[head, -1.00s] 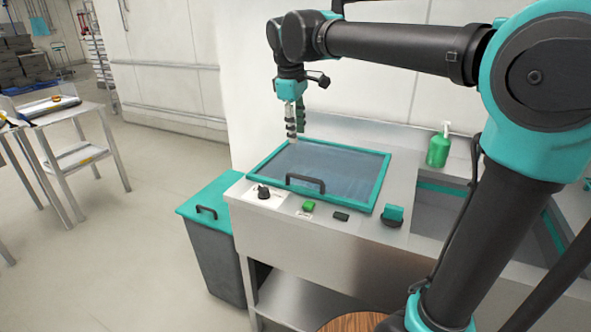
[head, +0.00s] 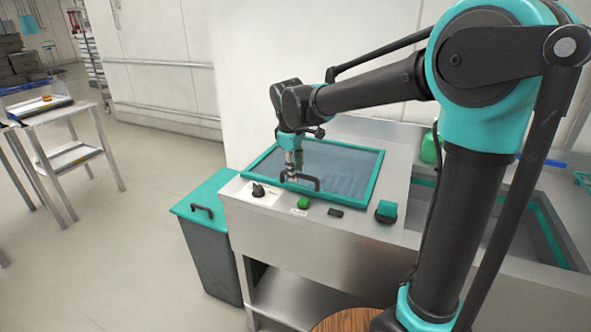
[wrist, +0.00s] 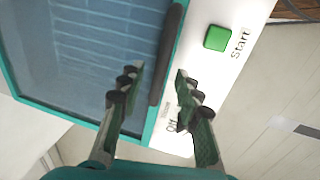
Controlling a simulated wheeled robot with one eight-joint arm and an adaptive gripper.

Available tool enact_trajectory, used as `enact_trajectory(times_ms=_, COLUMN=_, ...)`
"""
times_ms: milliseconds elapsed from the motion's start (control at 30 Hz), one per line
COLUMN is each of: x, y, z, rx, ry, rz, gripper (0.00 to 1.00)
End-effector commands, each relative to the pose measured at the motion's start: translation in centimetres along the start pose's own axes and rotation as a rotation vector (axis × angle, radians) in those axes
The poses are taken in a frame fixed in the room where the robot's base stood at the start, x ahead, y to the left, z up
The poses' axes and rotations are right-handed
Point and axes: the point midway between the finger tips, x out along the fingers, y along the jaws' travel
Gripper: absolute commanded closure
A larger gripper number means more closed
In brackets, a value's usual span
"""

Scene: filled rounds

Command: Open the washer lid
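The washer lid (head: 350,168) is a clear bluish panel in a teal frame, lying shut and flat on the metal counter; it also fills the left of the wrist view (wrist: 75,50). Its dark bar handle (head: 314,181) is near the front edge and shows between the finger lines in the wrist view (wrist: 170,45). My gripper (head: 291,175) is low over the lid's front, at the handle's left part. In the wrist view my gripper (wrist: 157,75) is open, one finger on each side of the handle's line. Whether it touches the handle I cannot tell.
A green start button (head: 303,203), a dark knob (head: 258,190) and a teal-topped switch (head: 386,210) sit along the counter's front. A lidded teal bin (head: 215,250) stands to the left. A green bottle (head: 429,149) is partly hidden by my arm.

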Motion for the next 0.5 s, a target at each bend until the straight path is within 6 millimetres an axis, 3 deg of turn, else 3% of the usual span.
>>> enact_trajectory(times_ms=233, x=0.08, y=0.01, z=0.00, rx=0.000, ry=0.000, rz=0.000, gripper=0.66)
enact_trajectory(times_ms=500, x=0.06, y=0.01, z=0.00, rx=0.000, ry=0.000, rz=0.000, gripper=0.98)
